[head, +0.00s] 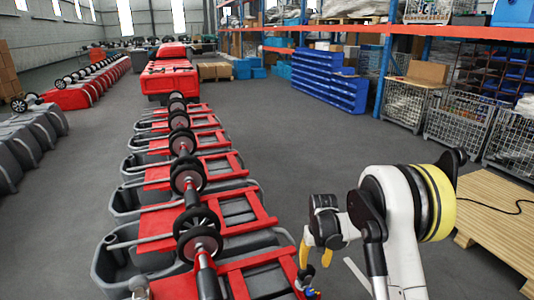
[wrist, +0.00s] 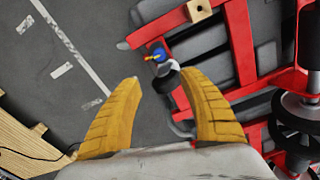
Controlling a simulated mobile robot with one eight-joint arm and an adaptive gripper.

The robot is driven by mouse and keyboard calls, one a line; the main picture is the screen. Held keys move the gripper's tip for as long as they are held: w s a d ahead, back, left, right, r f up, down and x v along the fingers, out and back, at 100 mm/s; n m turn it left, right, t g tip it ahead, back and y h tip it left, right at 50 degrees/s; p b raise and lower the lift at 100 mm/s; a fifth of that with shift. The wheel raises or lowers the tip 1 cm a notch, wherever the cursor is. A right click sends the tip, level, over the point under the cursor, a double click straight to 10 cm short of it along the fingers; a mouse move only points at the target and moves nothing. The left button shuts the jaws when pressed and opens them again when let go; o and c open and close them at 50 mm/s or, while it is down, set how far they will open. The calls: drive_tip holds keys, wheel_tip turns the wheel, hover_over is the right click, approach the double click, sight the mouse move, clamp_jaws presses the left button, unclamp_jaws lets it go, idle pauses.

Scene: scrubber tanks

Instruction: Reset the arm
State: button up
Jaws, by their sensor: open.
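My arm rises at the right of the head view, bent over at its top, with my gripper (head: 315,257) hanging down from it. The two yellow fingers are apart, and the wrist view shows the open gripper (wrist: 160,80) too. Nothing is held between them. A small fitting with blue, yellow and black parts (wrist: 159,54) lies just beyond the fingertips in the wrist view, on or beside the red frame. Whether it touches a finger I cannot tell.
A row of grey scrubber tanks with red frames (head: 222,166) and black wheels runs down the middle. A wooden pallet (head: 505,232) lies at the right. Blue bins (head: 326,80) and wire cages (head: 461,119) stand behind. Grey floor (head: 330,150) is clear between the tanks and racks.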

drive_tip(key=s+r+t, duration=0.2)
drive_tip(key=s+r, duration=0.4)
drive_tip(key=r, duration=0.5)
drive_tip(key=s+r+t, duration=0.1)
drive_tip(key=s+r, duration=0.5)
drive_tip(key=r, duration=0.5)
drive_tip(key=s+r+t, duration=0.1)
drive_tip(key=s+r, duration=0.1)
drive_tip(key=s, duration=0.7)
drive_tip(key=s+r+t, duration=0.2)
drive_tip(key=s, duration=0.7)
drive_tip(key=shift+t, duration=0.3)
